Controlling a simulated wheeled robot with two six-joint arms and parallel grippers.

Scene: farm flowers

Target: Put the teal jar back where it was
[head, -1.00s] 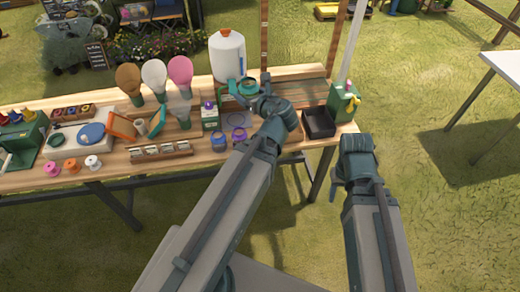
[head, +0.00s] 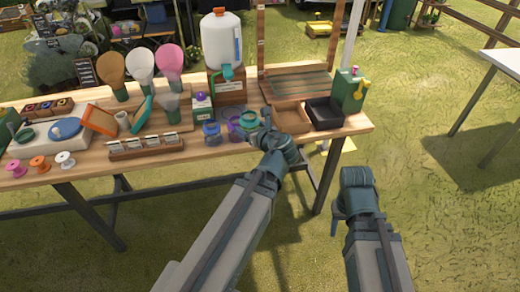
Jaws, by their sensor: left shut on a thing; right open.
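The teal jar (head: 249,120) is a small clear jar with a teal-green rim, near the right front of the wooden table. My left gripper (head: 263,117) is shut on its right side. The jar looks low over the tabletop; I cannot tell whether it touches the wood. A blue-rimmed jar (head: 211,129) and a purple-rimmed jar (head: 232,114) stand to its left. My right gripper (head: 338,222) is open and empty, off the table's front edge at the right; its fingers are mostly hidden.
A brown open tray (head: 291,118) and a black tray (head: 325,112) lie right of the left gripper. A green box (head: 348,90) stands at the right end. A white dispenser (head: 222,42) stands behind the jars on a wooden stand (head: 228,91). A seed rack (head: 144,148) lies to the left.

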